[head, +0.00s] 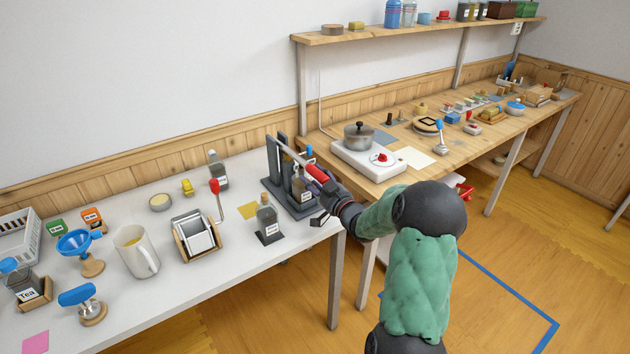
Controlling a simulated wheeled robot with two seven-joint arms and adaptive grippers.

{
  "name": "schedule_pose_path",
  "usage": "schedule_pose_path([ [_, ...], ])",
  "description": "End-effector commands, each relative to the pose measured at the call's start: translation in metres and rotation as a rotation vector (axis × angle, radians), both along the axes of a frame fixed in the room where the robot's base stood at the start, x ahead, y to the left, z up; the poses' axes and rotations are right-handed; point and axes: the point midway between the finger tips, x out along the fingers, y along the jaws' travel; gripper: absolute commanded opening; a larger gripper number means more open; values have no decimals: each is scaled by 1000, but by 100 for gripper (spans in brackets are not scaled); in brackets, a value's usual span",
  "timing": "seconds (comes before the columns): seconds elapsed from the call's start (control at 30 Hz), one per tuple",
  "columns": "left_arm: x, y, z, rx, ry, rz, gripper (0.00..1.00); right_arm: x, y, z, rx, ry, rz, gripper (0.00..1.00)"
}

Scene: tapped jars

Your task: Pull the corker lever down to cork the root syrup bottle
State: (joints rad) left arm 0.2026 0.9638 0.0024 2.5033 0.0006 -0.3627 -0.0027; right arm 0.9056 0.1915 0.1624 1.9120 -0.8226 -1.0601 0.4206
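The corker (272,184) is a dark grey stand with two uprights at the right end of the white table. Its pale lever slants down to the right in the picture and ends in a red grip (316,170). A dark bottle (298,184) with a white label stands in the corker; the label is too small to read. My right gripper (315,196) is at the corker's right side, fingers spread, one finger by the red grip and the other lower down. It seems to hold nothing; contact with the lever is unclear. My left gripper is out of view.
Left of the corker stand a labelled bottle (267,218) on a dark base, a crank device (197,236) with a red knob, and a white mug (136,251). A hot plate (370,160) with a pot (359,136) is on the wooden bench behind my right arm.

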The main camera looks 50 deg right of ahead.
Motion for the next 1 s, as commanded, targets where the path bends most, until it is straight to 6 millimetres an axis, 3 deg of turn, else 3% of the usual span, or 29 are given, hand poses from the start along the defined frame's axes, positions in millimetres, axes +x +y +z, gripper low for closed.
schedule_pose_path([
  [0.17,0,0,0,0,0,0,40,-18,4,-1,0,0,-1,52],
  [0.6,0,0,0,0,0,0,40,-97,23,-8,2,4,-2,52],
  [0.8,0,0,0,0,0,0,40,-114,27,-10,3,4,-1,52],
  [1.0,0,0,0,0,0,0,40,-117,28,-10,4,2,0,52],
])
